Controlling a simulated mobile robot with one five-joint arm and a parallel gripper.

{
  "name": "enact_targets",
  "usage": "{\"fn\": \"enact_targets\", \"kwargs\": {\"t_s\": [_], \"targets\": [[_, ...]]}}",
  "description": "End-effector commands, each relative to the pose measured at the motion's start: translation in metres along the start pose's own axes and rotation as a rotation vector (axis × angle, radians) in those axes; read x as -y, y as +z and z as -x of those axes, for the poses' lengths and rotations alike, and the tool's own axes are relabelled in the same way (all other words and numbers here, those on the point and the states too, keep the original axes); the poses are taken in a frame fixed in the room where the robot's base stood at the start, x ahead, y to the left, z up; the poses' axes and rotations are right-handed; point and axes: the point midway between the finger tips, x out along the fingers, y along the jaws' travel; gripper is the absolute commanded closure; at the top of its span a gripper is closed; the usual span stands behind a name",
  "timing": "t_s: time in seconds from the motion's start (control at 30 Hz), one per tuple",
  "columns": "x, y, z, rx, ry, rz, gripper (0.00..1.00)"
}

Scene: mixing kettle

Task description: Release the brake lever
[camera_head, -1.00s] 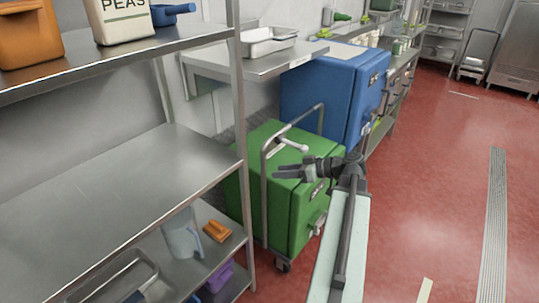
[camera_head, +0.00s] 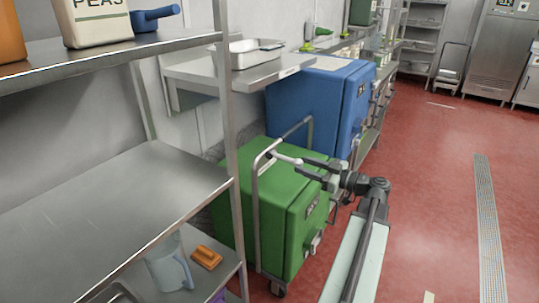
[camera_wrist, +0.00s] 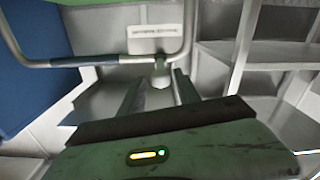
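The brake lever (camera_head: 284,157) is a pale grey bar with a rounded end, sticking out from the handle side of a green wheeled cabinet (camera_head: 263,205). My gripper (camera_head: 303,166) is at the lever's free end, above the green cabinet. Its two dark fingers are spread. In the wrist view the lever's rounded end (camera_wrist: 160,76) lies between the open fingertips (camera_wrist: 157,79) or just beyond them. I cannot tell whether either finger touches it. The lever's pivot is partly hidden.
A grey tubular handle (camera_head: 256,200) rises beside the lever. A blue cabinet (camera_head: 308,105) stands behind the green one. A steel shelf rack (camera_head: 110,200) stands close at the left. The red floor (camera_head: 425,190) at the right is clear.

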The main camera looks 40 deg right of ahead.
Motion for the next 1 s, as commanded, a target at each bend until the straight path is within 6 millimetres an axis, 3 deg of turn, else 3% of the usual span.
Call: {"fn": "enact_targets", "kwargs": {"t_s": [0.5,1.0], "targets": [[0.001,0.0,-0.064,0.0,-0.003,-0.001,0.61],[0.002,0.0,-0.078,0.0,-0.003,-0.001,0.61]]}}
